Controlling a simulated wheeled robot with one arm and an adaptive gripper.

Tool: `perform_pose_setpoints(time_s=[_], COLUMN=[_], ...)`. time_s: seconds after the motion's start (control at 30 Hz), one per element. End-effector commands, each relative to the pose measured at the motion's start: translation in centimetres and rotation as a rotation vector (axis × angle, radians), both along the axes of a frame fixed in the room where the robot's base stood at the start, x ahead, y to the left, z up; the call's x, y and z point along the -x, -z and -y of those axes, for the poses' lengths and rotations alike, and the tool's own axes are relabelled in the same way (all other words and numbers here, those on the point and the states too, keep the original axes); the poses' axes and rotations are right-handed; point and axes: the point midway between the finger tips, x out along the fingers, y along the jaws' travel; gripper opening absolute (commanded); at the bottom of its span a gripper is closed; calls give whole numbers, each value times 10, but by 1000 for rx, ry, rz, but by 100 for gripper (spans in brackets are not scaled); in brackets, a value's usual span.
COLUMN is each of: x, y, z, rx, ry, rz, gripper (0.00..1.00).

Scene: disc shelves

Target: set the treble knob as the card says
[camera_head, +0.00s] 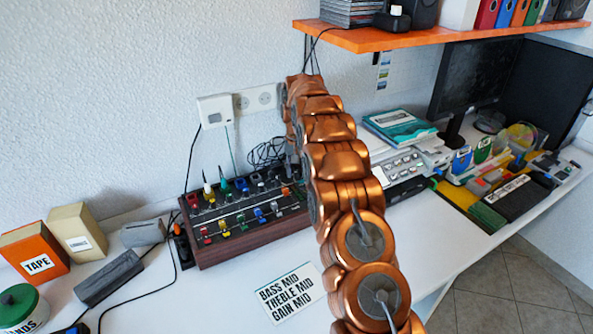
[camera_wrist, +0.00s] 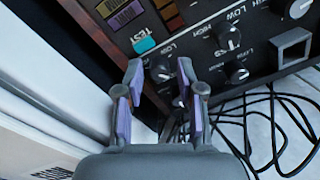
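The white card (camera_head: 290,294) on the desk reads "BASS MID, TREBLE MID, GAIN MID". The wood-sided control box (camera_head: 240,236) stands behind it, with many coloured controls on top. In the wrist view its dark panel shows several black knobs with white marks and LOW and HIGH labels. My gripper (camera_wrist: 160,68) is open, its fingers either side of one knob (camera_wrist: 161,74) beside a teal TEST button (camera_wrist: 145,45). I cannot tell whether the fingers touch it. No treble label is readable. The arm mostly hides the gripper in the head view.
Black cables (camera_wrist: 275,125) lie loose beside the panel. A white wall adapter (camera_head: 214,110) is behind the box. Orange (camera_head: 35,252) and tan (camera_head: 77,231) boxes stand left, papers (camera_head: 400,128) right. An orange shelf (camera_head: 420,32) hangs above.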

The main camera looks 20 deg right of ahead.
Motion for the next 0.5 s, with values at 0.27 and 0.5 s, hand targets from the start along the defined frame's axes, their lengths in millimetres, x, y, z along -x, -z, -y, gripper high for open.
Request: perform_pose_setpoints(time_s=[0.27,0.5], x=[0,-1], y=[0,-13], z=[0,1], rx=[0,1], ry=[0,0], rz=[-1,2], gripper=[46,46])
